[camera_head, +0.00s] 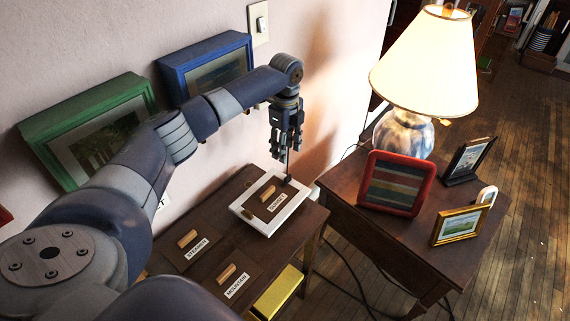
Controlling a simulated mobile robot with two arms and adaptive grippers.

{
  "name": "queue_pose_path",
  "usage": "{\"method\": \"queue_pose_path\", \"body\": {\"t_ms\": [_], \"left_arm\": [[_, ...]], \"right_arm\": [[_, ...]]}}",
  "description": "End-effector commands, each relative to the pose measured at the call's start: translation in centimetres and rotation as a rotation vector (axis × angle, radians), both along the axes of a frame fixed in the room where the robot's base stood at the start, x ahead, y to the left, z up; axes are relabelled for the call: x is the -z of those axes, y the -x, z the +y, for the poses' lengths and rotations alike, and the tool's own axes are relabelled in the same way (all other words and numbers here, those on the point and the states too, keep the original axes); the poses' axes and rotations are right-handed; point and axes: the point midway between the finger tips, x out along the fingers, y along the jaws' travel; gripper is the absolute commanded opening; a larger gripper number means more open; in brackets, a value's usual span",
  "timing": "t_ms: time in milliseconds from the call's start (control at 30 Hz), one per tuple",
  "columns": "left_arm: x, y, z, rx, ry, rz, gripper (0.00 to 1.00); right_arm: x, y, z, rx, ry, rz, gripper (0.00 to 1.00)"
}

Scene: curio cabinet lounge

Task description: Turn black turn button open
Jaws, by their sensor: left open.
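The black turn button (287,180) is a small dark piece at the upper right edge of a brown labelled panel (262,205). The panel has a wooden handle and sits within a white frame (246,218) on the dark cabinet top. My left gripper (286,149) points down just above the button, its fingers open. A thin dark finger part reaches down close to the button; I cannot tell whether they touch. The button's exact angle is too small to read. My right gripper is not in view.
Other labelled panels with wooden handles (187,239) (227,272) lie left on the cabinet. A side table to the right bears a lit lamp (424,62), a red frame (394,184) and smaller frames. Green and blue wall frames hang behind my left arm.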

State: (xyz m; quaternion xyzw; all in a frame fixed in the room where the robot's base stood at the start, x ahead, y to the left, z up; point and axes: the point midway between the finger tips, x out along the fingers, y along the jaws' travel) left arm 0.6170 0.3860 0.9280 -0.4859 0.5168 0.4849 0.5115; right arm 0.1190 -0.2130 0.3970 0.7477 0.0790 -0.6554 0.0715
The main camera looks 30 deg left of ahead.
Motion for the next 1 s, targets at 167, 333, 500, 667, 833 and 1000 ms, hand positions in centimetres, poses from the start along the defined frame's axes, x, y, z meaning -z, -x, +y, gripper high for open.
{"method": "queue_pose_path", "body": {"t_ms": [167, 333, 500, 667, 833, 1000], "left_arm": [[2.9, 0.2, -0.1, 0.001, 0.000, 0.005, 0.43], [6.2, 0.2, -0.1, -0.001, -0.001, 0.006, 0.43], [8.8, 0.1, -0.2, 0.000, -0.001, 0.003, 0.43], [10.0, 0.1, -0.2, 0.000, -0.001, 0.001, 0.43], [10.3, 0.1, -0.2, 0.001, -0.001, 0.001, 0.43], [10.3, 0.1, -0.2, 0.001, -0.001, 0.001, 0.37]], "right_arm": [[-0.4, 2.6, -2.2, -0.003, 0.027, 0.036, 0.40], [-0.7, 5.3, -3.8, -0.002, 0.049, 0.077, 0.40], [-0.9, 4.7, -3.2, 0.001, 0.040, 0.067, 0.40], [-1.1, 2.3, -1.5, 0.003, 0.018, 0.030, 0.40], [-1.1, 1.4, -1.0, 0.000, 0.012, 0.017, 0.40], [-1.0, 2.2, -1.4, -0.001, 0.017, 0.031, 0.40]]}}
